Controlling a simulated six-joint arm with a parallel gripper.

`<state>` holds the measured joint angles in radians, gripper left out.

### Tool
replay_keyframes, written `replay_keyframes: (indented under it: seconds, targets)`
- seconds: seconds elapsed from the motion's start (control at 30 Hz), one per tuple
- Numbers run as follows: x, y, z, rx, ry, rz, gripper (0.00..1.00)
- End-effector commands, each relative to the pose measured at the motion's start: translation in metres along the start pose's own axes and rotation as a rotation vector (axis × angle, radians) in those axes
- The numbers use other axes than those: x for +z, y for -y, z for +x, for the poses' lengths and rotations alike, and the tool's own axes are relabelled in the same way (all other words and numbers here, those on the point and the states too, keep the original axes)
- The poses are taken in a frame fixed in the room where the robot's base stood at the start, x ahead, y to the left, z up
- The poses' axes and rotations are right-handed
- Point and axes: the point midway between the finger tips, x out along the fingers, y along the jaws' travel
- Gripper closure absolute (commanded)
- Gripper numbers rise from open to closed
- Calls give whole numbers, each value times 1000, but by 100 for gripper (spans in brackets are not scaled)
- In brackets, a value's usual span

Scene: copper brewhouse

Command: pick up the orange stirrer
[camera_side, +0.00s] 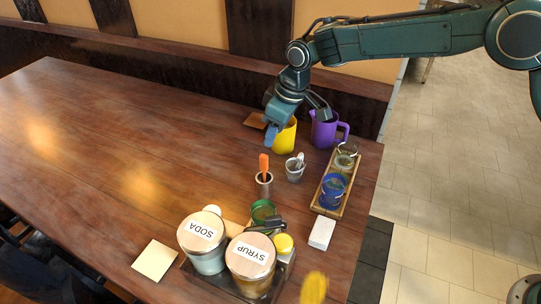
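The orange stirrer (264,163) stands nearly upright in a small metal cup (264,186) on the wooden table. Its lower part is hidden in the cup.
A second small cup (295,171) holding utensils stands right of the stirrer's cup. A purple jug (324,130) stands behind, and a wooden tray (327,209) with glasses lies right. SODA (202,258) and SYRUP (249,278) jars stand in front. The table's left is clear.

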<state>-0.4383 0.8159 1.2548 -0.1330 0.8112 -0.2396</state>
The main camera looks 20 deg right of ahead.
Motion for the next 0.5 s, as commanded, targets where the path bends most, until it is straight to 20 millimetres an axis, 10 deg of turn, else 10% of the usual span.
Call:
replay_keyframes:
  seconds: [0.5]
  targets:
    - [1,0,53,-1,2,0,60]
